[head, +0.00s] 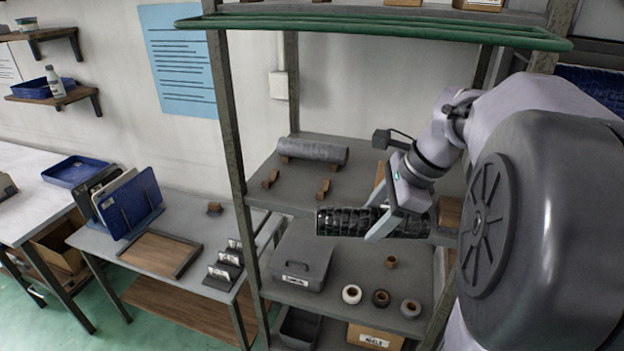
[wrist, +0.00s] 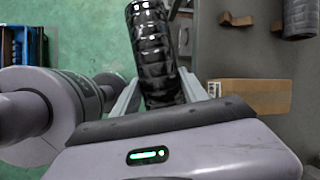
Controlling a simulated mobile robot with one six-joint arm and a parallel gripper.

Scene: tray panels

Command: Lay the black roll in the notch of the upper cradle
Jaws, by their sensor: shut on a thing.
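The black roll (head: 345,221) is a glossy, ribbed cylinder. My gripper (head: 384,226) is shut around it, and the roll lies roughly level in front of the rack in the head view. The wrist view shows the roll (wrist: 152,45) between the two fingers of my gripper (wrist: 158,85). On the upper shelf, an empty cradle shows as two small brown notched blocks, a left one (head: 270,179) and a right one (head: 323,189). The roll is apart from them, lower in the picture and to the right. One brown block (wrist: 237,18) shows in the wrist view.
A grey roll (head: 313,150) lies on brown supports behind the empty cradle. A cardboard box (wrist: 255,95) is right of my gripper in the wrist view. The lower shelf holds a grey lidded bin (head: 300,262) and several small rolls. A green-edged shelf (head: 380,27) is overhead.

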